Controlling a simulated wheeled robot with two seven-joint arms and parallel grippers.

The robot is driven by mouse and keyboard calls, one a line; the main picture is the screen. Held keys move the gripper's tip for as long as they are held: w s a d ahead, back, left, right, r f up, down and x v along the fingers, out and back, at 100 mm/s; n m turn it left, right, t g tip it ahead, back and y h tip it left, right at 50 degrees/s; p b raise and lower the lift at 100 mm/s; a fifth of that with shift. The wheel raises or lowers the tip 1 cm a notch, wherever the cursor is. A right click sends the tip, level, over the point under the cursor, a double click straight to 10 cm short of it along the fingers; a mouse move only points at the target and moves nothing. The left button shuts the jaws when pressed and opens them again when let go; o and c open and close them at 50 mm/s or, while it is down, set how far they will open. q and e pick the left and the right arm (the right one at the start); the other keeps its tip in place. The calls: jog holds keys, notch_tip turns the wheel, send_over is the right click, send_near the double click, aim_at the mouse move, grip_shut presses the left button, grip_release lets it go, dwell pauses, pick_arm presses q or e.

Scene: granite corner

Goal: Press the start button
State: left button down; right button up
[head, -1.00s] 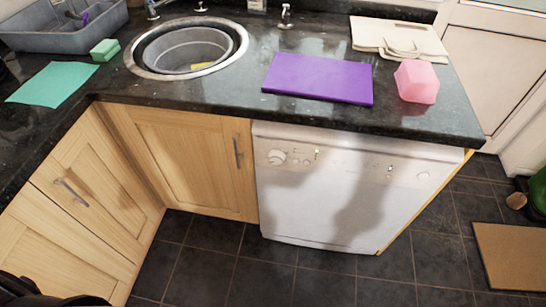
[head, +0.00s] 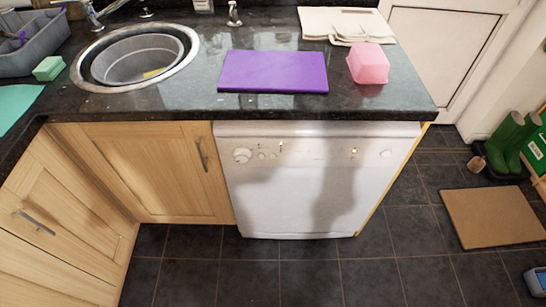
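A white dishwasher (head: 290,190) stands under the granite counter in the middle of the head view, its door shut. Its control panel (head: 320,152) runs along the top of the front. A round dial (head: 242,155) sits at the panel's left end, with small knobs or buttons (head: 268,155) beside it. A round button (head: 386,154) sits at the panel's right end. The labels are too small to read, so I cannot tell which is the start button. Neither of my grippers is in view.
The counter (head: 200,103) holds a purple board (head: 273,71), a pink container (head: 368,63), pale boards (head: 340,24) and a sink (head: 137,58). Wooden cabinets (head: 145,170) are left of the dishwasher. The tiled floor (head: 330,275) before it is clear. A brown mat (head: 490,217) and green boots (head: 508,143) are right.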

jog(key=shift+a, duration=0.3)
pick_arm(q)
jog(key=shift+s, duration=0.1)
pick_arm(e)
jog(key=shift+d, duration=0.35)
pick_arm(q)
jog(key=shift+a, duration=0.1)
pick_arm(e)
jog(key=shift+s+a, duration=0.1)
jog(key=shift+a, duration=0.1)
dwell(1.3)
